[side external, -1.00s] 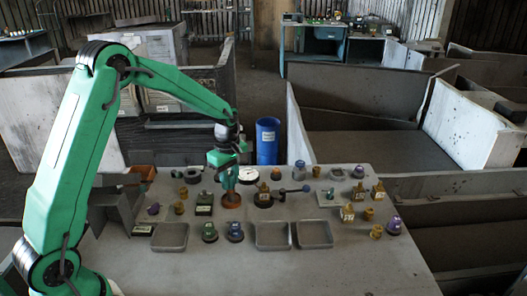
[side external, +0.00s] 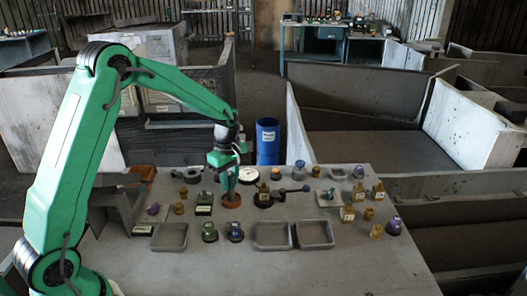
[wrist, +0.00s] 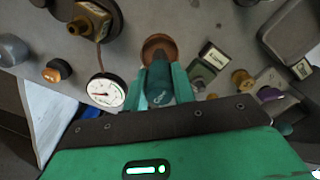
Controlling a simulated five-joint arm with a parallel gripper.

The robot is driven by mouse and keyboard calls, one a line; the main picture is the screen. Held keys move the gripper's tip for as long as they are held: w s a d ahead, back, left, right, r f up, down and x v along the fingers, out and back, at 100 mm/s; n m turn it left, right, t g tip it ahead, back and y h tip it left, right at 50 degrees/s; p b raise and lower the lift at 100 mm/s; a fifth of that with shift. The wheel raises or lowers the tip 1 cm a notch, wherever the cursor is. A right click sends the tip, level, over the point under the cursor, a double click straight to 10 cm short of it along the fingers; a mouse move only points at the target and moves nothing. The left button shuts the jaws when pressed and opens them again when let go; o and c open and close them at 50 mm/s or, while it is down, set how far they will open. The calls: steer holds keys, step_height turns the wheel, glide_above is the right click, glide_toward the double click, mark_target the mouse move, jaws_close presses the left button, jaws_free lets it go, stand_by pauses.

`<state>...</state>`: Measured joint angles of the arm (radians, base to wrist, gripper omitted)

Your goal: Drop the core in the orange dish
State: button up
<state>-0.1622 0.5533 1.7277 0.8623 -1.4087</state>
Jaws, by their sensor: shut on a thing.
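My gripper (side external: 227,182) points down over the orange dish (side external: 231,199), a small round brown-orange dish near the middle of the table. In the wrist view my gripper (wrist: 160,78) is shut on the core (wrist: 160,92), a dark teal piece between its green fingers. The orange dish also shows in the wrist view (wrist: 158,43), just past the fingertips, its near side partly hidden by them. The core's lower end is hard to make out, and I cannot tell if it touches the dish.
A white dial gauge (wrist: 106,91) stands close beside my gripper, and a dark green block (side external: 204,203) is on the other side. Grey trays (side external: 170,237) and several small parts crowd the table. The table's front (side external: 270,270) is clear.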

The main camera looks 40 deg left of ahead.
steer(key=shift+r, duration=3.95)
steer(key=shift+a, duration=0.1)
